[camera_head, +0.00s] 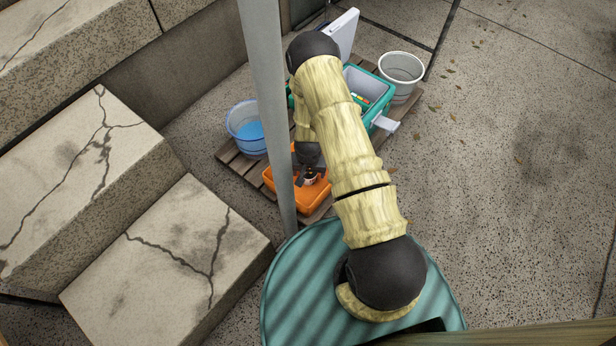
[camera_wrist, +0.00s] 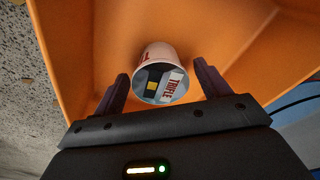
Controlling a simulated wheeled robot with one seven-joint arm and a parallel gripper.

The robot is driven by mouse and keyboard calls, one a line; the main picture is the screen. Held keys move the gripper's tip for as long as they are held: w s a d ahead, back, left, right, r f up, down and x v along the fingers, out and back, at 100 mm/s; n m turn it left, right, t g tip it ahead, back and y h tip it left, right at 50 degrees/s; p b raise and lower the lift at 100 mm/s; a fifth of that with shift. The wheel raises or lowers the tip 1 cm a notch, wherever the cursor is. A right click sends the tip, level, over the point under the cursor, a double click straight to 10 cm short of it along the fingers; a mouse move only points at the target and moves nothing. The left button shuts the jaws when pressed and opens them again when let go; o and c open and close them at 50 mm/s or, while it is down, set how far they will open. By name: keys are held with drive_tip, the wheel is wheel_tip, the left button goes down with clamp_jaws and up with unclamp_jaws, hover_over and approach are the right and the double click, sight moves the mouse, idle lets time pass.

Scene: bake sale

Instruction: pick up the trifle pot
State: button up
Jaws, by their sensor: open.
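The trifle pot (camera_wrist: 160,80) is a small white pot with a dark printed lid reading "TRIFLE". In the wrist view it lies inside an orange crate (camera_wrist: 115,30), its lid end turned towards my gripper. My gripper (camera_wrist: 160,84) is open, with one dark finger on each side of the pot's lid end. I cannot tell whether either finger touches it. In the head view my gripper (camera_head: 310,174) reaches down into the orange crate (camera_head: 284,196), and the pot is mostly hidden by it.
The crate stands on a wooden pallet (camera_head: 236,160). A blue bucket (camera_head: 236,118) is to its left. A teal cooler (camera_head: 378,105) with an open lid and a white bucket (camera_head: 402,68) stand behind. A grey post (camera_head: 272,100) rises close left of my arm. Cracked stone steps (camera_head: 170,250) fill the left.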

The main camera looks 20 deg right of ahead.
drive_tip(key=shift+c, duration=0.2)
drive_tip(key=c, duration=0.9)
drive_tip(key=shift+c, duration=0.2)
drive_tip(key=shift+r, duration=0.1)
wheel_tip(320, 180, up, 10)
drive_tip(key=p, duration=0.6)
